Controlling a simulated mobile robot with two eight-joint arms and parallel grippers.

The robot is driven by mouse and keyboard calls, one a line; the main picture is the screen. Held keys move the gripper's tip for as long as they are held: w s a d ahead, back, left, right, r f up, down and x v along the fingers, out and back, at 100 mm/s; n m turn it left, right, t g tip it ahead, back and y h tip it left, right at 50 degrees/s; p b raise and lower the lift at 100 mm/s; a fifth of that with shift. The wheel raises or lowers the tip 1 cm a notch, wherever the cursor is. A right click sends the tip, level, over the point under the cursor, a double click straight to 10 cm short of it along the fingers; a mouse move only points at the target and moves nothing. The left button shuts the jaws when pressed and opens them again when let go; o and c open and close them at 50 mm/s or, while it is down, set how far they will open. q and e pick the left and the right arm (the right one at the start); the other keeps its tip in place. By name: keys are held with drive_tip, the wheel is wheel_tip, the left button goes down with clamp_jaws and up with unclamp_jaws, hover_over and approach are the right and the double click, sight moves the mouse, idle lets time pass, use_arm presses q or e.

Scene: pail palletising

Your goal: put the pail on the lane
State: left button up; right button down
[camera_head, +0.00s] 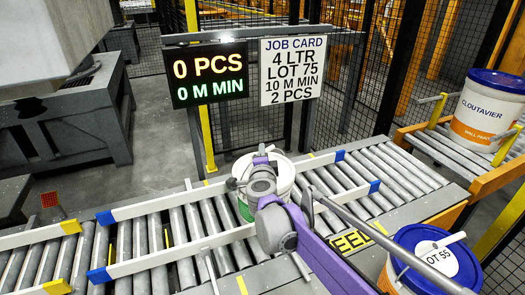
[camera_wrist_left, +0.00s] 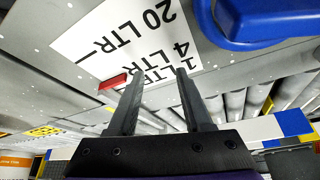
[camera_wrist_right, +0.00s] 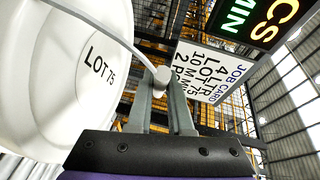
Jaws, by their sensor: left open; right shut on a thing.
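The white pail (camera_head: 285,171) is at the roller lane (camera_head: 130,240) in the head view, partly hidden behind my right arm. I cannot tell whether the pail's base touches the rollers. My left gripper (camera_wrist_left: 158,85) is open and empty in the left wrist view, over a white printed card (camera_wrist_left: 105,45).
White guide rails (camera_head: 150,205) with blue and yellow ends border the lane. A blue-lidded LOT 55 pail (camera_head: 405,240) stands at front right. The job card (camera_head: 291,72) and a display reading 0 PCS (camera_head: 208,76) are behind.

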drive_tip(key=c, duration=1.2)
unclamp_jaws()
drive_tip(key=shift+f, duration=0.15)
drive_tip(key=o, duration=0.4)
drive_tip(key=shift+c, duration=0.2)
